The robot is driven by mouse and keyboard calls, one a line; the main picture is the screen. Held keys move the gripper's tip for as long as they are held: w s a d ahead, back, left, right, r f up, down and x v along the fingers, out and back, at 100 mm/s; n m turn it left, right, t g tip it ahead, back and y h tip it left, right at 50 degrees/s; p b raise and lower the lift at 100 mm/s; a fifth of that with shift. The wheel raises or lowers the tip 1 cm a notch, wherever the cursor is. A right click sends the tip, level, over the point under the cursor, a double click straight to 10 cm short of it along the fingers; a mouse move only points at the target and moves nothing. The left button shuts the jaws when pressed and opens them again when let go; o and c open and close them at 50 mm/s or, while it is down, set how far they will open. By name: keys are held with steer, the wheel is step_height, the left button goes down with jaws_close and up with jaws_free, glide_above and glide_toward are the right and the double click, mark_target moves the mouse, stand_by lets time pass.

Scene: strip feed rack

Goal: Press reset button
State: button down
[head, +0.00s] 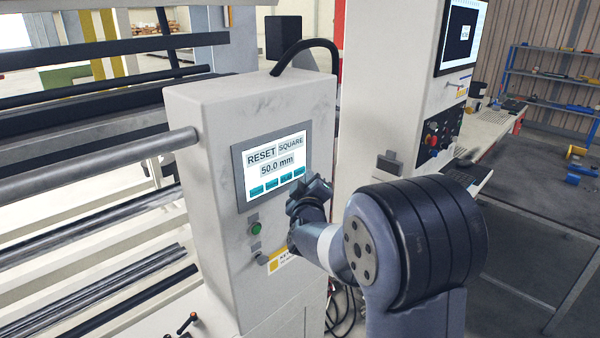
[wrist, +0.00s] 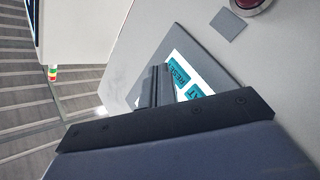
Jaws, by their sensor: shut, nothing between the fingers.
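The touchscreen (head: 270,163) on the white cabinet reads RESET, SQUARE and 50.0 mm, above a row of several teal buttons. In the wrist view the screen (wrist: 143,101) is partly hidden by my gripper. A teal button with letters starting RESE (wrist: 179,75) is visible there, with another teal button (wrist: 194,92) beside it. My gripper (head: 297,200) is shut and empty, close to the screen's lower right corner. In the wrist view its fingers (wrist: 155,82) reach over the screen beside the RESE button. I cannot tell whether they touch the glass.
A green round button (head: 255,228) sits on the cabinet (head: 212,190) below the screen. A reddish round button (wrist: 250,4) and grey plate (wrist: 228,24) show in the wrist view. Metal rollers (head: 100,158) run left of the cabinet. Another white cabinet with a monitor (head: 461,36) stands right.

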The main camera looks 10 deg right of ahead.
stand_by(0.6)
steer(key=shift+w+a, duration=0.25)
steer(key=shift+w, duration=0.1)
steer(key=shift+w+a, duration=0.2)
steer(key=shift+w, duration=0.05)
stand_by(0.6)
steer(key=shift+s+d, duration=0.5)
steer(key=shift+s, duration=0.1)
steer(key=shift+s+d+b, duration=0.7)
steer(key=shift+s+d, duration=0.05)
steer(key=shift+s, duration=0.3)
steer(key=shift+s+d+b, duration=0.7)
steer(key=shift+s, duration=0.3)
steer(key=shift+w+a, duration=0.1)
steer(key=shift+w, duration=0.05)
